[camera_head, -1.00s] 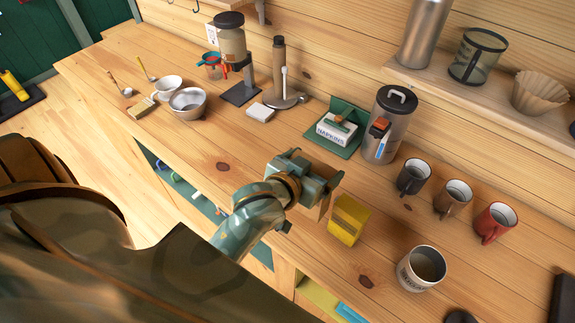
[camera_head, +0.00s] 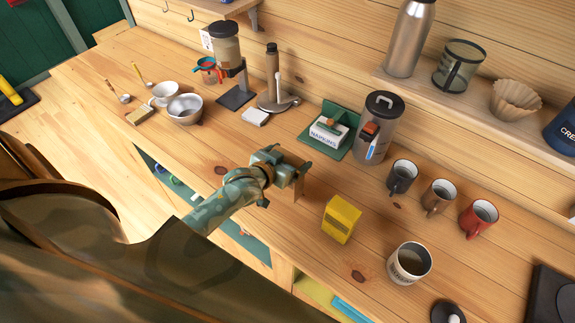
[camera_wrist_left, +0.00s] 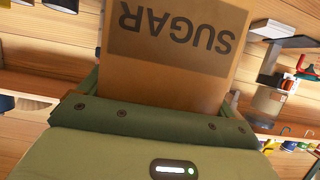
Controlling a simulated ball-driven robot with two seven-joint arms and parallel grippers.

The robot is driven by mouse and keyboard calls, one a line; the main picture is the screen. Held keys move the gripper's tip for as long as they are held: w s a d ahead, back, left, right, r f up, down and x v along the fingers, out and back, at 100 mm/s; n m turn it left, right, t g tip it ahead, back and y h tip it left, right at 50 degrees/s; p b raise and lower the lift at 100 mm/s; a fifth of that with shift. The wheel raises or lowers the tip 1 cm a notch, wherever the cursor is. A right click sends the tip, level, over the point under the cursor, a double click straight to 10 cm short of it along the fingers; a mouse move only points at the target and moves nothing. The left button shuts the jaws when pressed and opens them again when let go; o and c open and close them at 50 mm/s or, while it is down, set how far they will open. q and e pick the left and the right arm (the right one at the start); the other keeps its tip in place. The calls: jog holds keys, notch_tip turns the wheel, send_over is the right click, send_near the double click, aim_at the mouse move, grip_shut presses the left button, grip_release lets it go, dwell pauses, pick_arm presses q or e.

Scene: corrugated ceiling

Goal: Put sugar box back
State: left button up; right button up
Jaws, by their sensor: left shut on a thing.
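The sugar box (camera_wrist_left: 175,70) is brown cardboard with a darker band reading SUGAR, upside down in the left wrist view. My left gripper (camera_head: 287,170) is shut on it. In the head view the box shows only as a narrow brown strip (camera_head: 299,186) beside the jaws, mostly hidden by the gripper. The gripper is over the middle of the wooden counter, left of a yellow box. I cannot tell whether the sugar box touches the counter. My right gripper is out of view.
The yellow box (camera_head: 341,219) stands close on the right. Mugs (camera_head: 438,196) and a lidded canister (camera_head: 381,128) stand farther right. A green napkin holder (camera_head: 328,130) is behind the gripper. Bare counter lies to the left, before the bowls (camera_head: 185,108). A shelf (camera_head: 440,95) holds a steel flask.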

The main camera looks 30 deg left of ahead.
pick_arm(q)
jog(key=shift+w+a+f, duration=0.15)
jog(key=shift+f, duration=0.2)
jog(key=f, duration=0.1)
jog(key=f+b, duration=0.1)
jog(key=f, duration=0.1)
jog(key=shift+w+a+f, duration=0.15)
jog(key=shift+a+f, duration=0.05)
jog(key=shift+f, duration=0.05)
jog(key=o, duration=1.2)
jog(key=shift+f, duration=0.1)
jog(key=shift+c, duration=0.2)
jog(key=p+v, duration=0.1)
jog(key=v, duration=1.1)
